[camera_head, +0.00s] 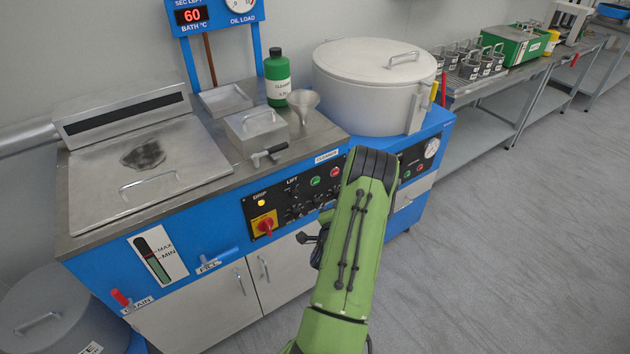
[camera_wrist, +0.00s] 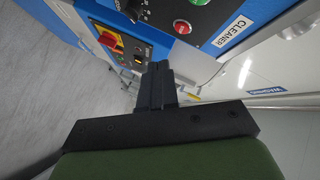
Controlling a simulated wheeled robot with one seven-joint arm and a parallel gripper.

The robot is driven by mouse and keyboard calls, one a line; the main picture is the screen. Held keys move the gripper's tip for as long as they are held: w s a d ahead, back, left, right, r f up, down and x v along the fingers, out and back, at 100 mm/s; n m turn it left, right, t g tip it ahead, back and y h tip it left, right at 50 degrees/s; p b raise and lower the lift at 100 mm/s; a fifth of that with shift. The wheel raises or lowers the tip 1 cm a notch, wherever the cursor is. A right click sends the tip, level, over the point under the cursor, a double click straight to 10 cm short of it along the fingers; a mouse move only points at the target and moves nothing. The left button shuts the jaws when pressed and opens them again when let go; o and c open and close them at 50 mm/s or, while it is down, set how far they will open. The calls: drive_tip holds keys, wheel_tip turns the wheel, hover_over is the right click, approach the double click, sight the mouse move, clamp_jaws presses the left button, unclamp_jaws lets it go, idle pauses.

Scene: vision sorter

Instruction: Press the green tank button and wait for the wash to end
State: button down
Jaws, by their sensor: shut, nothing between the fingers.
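A green button (camera_head: 315,181) sits beside a red button (camera_head: 334,171) on the black panel (camera_head: 285,205) at the front of the blue washing machine. A second panel on the right has another small green button (camera_head: 407,174). No readable label says which is the tank button. My green arm crosses the head view, and its fingers are hidden there. In the wrist view my gripper (camera_wrist: 158,68) is shut and empty, its dark fingers in front of the machine. A green button (camera_wrist: 203,2) is cut by the top edge, with a red button (camera_wrist: 182,27) below it.
A red and yellow switch (camera_head: 264,224) and a lit amber lamp (camera_head: 261,203) are on the panel. The bath display (camera_head: 192,15) reads 60. A flat tank lid (camera_head: 150,150), a green bottle (camera_head: 277,78) and a round lidded drum (camera_head: 372,85) are on top. Floor is clear at right.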

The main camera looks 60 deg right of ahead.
sight(316, 182)
drive_tip(key=w+d+p, duration=0.3)
drive_tip(key=w+p, duration=0.4)
drive_tip(key=p, duration=0.1)
drive_tip(key=shift+d, duration=0.35)
drive_tip(key=shift+w+r, duration=0.1)
idle(1.5)
drive_tip(key=shift+w+d+p, duration=0.2)
drive_tip(key=shift+w+p, duration=0.15)
drive_tip(key=shift+p, duration=0.15)
drive_tip(key=shift+w+d, duration=0.15)
drive_tip(key=shift+w, duration=0.25)
idle(0.4)
drive_tip(key=shift+s, duration=0.1)
drive_tip(key=shift+s+a, duration=0.4)
drive_tip(key=shift+s, duration=0.25)
